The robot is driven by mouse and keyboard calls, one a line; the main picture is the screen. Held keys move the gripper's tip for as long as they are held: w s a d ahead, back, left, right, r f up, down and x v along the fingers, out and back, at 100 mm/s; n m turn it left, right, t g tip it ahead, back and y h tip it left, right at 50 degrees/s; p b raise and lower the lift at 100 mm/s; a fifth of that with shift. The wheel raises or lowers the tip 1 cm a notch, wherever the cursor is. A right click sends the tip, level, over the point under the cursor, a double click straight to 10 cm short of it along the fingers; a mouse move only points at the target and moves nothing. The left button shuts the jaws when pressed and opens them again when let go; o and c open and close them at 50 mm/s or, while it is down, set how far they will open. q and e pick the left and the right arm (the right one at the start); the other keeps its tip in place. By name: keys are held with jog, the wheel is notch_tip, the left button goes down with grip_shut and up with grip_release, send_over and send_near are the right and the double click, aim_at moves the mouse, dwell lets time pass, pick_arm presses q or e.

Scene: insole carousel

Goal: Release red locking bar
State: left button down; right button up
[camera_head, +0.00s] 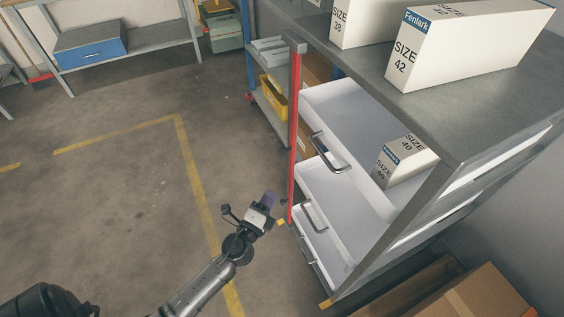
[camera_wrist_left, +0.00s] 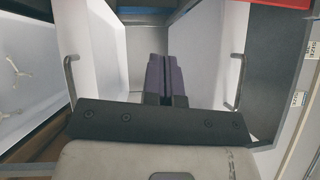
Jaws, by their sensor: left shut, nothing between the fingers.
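The red locking bar (camera_head: 295,125) stands upright along the front left edge of the grey drawer cabinet (camera_head: 450,105). A red strip (camera_wrist_left: 280,3) shows at the top right of the left wrist view; I cannot tell if it is the same bar. My left gripper (camera_head: 269,199) is to the left of the bar's lower end, in front of the cabinet. Its purple fingers (camera_wrist_left: 165,75) are shut and empty. In the head view it looks apart from the bar, though the depth gap is hard to judge. My right gripper is not in view.
The upper drawer (camera_head: 345,105) is pulled out, with a size 40 box (camera_head: 405,160) in it. A lower drawer (camera_head: 340,195) is also out; metal handles (camera_head: 327,152) stick out. Boxes (camera_head: 465,50) stand on top. Cartons (camera_head: 490,295) lie lower right. The left floor is clear.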

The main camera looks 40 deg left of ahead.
pick_arm(q)
jog(key=a+x, duration=0.2)
jog(key=x, duration=1)
jog(key=shift+a+r, duration=0.2)
jog(key=shift+a, duration=0.25)
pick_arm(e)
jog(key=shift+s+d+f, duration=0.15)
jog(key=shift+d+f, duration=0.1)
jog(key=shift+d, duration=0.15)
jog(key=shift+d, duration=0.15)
pick_arm(q)
jog(key=a, duration=0.1)
jog(key=w+a+b, duration=0.1)
jog(key=a, duration=0.2)
jog(key=shift+w+a+b, duration=0.3)
jog(key=shift+w+a, duration=0.05)
jog(key=shift+w, duration=0.05)
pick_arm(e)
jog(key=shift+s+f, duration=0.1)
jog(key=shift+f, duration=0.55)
pick_arm(q)
jog(key=shift+d, duration=0.15)
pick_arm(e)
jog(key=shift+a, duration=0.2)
